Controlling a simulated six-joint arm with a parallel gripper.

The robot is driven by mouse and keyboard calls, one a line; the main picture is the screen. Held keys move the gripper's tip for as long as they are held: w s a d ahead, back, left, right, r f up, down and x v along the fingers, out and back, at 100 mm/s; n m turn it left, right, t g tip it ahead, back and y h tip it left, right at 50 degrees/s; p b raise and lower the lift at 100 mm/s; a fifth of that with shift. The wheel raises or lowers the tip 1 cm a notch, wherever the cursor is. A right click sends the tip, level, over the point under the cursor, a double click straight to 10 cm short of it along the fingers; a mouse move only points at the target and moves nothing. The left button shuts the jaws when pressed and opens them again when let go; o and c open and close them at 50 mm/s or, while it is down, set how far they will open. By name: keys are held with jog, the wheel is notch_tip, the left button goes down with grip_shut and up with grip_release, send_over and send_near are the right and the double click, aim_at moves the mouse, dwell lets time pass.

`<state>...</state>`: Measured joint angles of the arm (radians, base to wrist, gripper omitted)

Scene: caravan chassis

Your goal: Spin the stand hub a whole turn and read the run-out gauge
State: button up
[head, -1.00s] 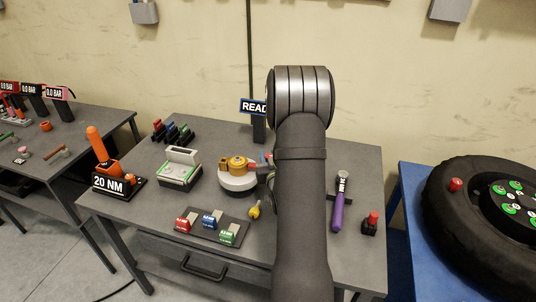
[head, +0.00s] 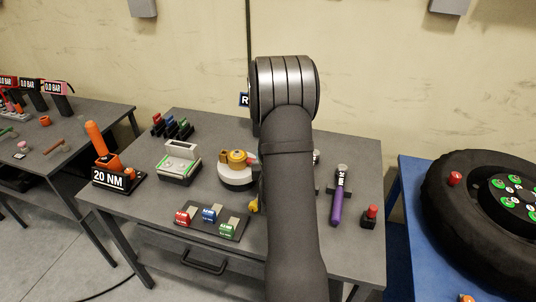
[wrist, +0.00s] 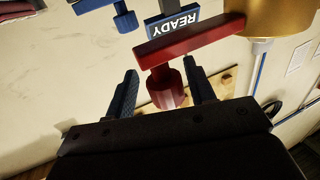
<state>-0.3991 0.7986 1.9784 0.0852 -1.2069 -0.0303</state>
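The stand hub (head: 238,158) is a brass-yellow cap on a round white base (head: 236,179) near the middle of the bench. In the wrist view a gold body (wrist: 268,18) at the top right appears to be part of it. A red bar with a round red knob (wrist: 168,88) reaches in front of my gripper (wrist: 162,90). The knob is between the fingertips, with gaps at both sides, so the gripper is open.
A blue bar (wrist: 122,15) is close by in the wrist view. The bench also holds a 20 NM stand (head: 112,179), a grey-green device (head: 178,163), a tray of coloured blocks (head: 233,214) and a purple-handled tool (head: 337,205). A wheel (head: 485,205) lies to the right.

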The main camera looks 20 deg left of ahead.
jog(key=v, duration=1.7)
jog(key=shift+s, duration=0.15)
jog(key=shift+d, duration=0.1)
